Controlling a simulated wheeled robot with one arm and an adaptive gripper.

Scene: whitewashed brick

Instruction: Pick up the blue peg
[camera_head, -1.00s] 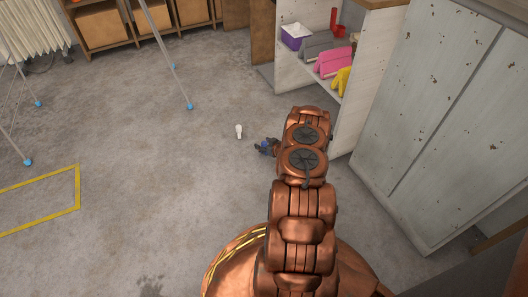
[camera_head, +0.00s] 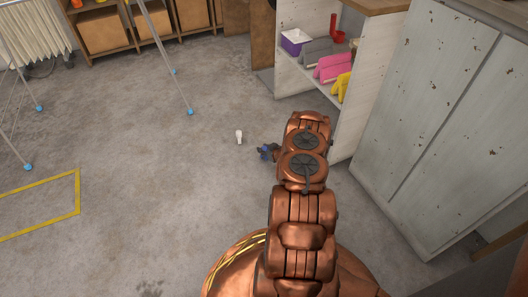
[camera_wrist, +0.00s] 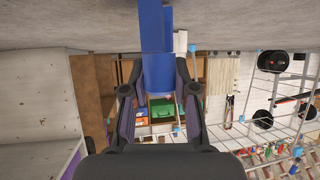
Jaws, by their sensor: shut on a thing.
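The blue peg (camera_wrist: 157,70) stands out between the fingers of my gripper (camera_wrist: 159,88) in the wrist view and reaches to the top edge of that picture. My gripper is shut on it. In the head view my gripper (camera_head: 272,150) shows small and dark at the left of my arm, with a bit of the blue peg (camera_head: 264,153) at its tip. My arm hides part of the gripper there. I cannot tell how far the peg is from the floor.
A small white object (camera_head: 239,137) stands on the floor left of my gripper. An open shelf unit (camera_head: 345,122) with coloured items and a pale cabinet (camera_head: 430,120) stand to the right. A metal frame leg (camera_head: 190,111) stands farther back. The floor at left is mostly clear.

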